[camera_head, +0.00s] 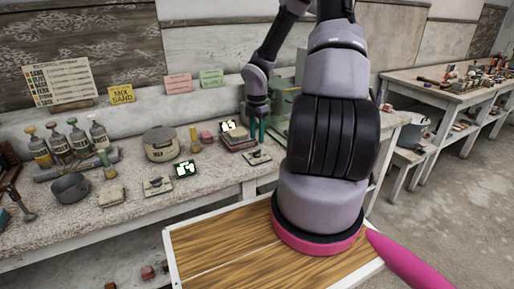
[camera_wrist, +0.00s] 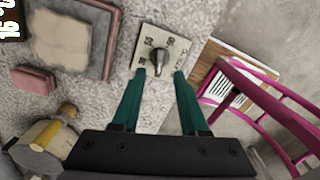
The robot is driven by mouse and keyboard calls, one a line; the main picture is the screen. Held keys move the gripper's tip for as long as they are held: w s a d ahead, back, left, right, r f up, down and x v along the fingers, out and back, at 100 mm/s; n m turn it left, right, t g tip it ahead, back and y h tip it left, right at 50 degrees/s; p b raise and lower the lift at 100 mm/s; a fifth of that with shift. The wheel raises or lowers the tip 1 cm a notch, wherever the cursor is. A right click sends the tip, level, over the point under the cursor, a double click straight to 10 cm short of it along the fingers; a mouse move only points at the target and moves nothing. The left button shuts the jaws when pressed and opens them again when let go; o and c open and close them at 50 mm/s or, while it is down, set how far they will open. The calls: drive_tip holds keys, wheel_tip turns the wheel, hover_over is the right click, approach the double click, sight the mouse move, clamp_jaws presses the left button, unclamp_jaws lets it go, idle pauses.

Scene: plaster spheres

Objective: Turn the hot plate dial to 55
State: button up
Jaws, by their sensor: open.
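A small pale dial plate with a dark grey knob (camera_wrist: 158,58) lies on the stone-like bench top in the wrist view. Its markings are too small to read. My gripper (camera_wrist: 160,75) is open, with its teal fingertips apart on either side, just short of the knob. Nothing is between the fingers. In the head view my gripper (camera_head: 257,130) points down above the right dial plate (camera_head: 258,157). A lit display (camera_head: 229,126) stands by a reddish-grey slab (camera_head: 238,143) just left of my gripper. The slab also shows in the wrist view (camera_wrist: 104,14). Its reading is unclear.
In the wrist view a pink block (camera_wrist: 34,79) lies left of my gripper and a yellowish bottle (camera_wrist: 48,138) at lower left.

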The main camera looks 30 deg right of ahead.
sight(257, 150)
wheel_tip(257, 150, down, 6)
drive_tip(key=shift+r, duration=0.25)
clamp_jaws()
